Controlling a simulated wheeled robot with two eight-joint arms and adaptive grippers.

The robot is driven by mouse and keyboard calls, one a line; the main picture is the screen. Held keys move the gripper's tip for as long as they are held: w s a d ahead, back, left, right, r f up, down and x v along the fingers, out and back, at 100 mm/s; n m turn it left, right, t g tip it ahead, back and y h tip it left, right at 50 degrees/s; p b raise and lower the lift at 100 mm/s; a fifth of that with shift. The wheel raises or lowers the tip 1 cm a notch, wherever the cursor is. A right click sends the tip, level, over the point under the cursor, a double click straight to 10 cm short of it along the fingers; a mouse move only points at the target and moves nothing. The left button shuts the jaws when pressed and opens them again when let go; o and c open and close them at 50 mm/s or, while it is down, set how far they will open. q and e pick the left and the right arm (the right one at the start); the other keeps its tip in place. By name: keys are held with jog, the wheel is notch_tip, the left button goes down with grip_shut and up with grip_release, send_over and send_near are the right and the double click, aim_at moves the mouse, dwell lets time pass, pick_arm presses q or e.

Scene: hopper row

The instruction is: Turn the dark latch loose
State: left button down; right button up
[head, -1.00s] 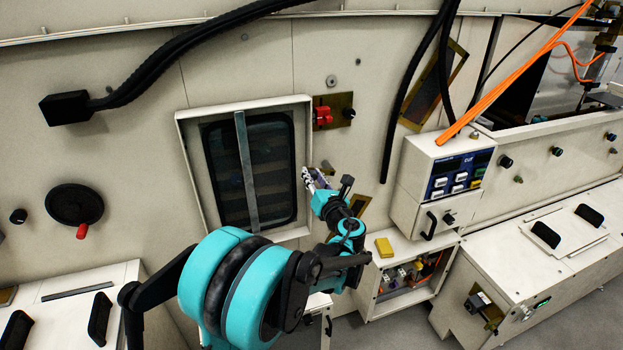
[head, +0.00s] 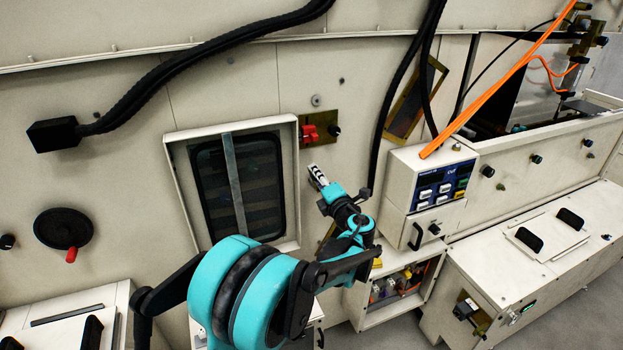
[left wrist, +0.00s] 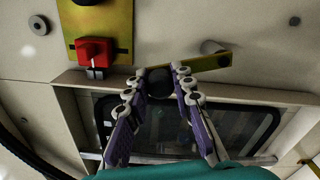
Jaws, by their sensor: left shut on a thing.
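My left gripper (head: 315,172) is beside the upper right side of the window frame, below the red switch. In the left wrist view the same gripper (left wrist: 159,76) has its two purple fingers on either side of a dark round knob (left wrist: 159,86), shut on it. A brass-coloured bar (left wrist: 208,64) runs from behind the knob to the right. The knob and bar look like the dark latch; the fingers hide part of it. In the head view the fingers hide the latch. My right gripper is not in view.
A red switch (head: 309,134) on a brass plate sits just above my gripper; it also shows in the left wrist view (left wrist: 95,52). The framed window (head: 240,185) is left, a white control box (head: 430,175) right.

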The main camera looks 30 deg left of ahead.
pick_arm(q)
jog(key=shift+w+d+r+m, duration=0.15)
jog(key=shift+w+d+m, duration=0.45)
jog(key=shift+m, duration=0.5)
jog(key=c, duration=1.3)
grip_release()
jog(key=v, duration=1.2)
jog(key=shift+w, duration=0.1)
